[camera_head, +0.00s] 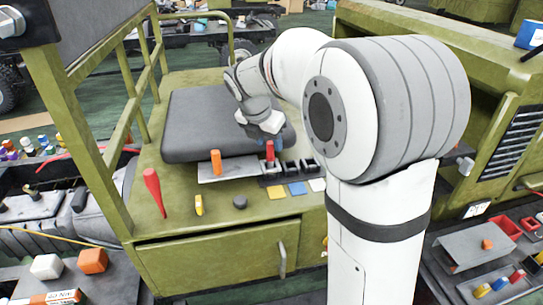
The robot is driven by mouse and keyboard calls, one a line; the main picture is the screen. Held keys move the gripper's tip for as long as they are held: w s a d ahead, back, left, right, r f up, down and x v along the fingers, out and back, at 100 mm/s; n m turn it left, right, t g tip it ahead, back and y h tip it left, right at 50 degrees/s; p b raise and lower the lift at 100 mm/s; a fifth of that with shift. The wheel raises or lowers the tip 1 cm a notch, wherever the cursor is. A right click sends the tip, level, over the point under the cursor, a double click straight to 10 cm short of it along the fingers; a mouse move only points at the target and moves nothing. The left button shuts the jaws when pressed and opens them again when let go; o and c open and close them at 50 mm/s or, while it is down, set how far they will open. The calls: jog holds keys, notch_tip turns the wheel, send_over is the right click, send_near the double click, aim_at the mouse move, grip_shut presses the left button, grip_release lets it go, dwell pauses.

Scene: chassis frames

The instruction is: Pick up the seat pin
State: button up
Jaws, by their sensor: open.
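I cannot tell for sure which piece is the seat pin. A red upright pin (270,151) stands at the dark slotted holder (280,178) in front of the dark seat cushion (195,125). An orange upright pin (215,160) stands on a grey plate (237,169) to its left. My gripper (262,124) is over the right part of the cushion, just behind and above the red pin. It is open, and I see nothing held in it. Its fingertips are small and partly hidden.
Coloured squares (297,188) lie before the holder. A green rail (85,130) rises left. My arm hides the deck's right side.

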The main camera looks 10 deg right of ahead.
aim_at(269, 144)
jog(key=shift+x, duration=1.6)
jog(key=shift+c, duration=0.2)
jog(key=shift+r, duration=0.1)
grip_shut()
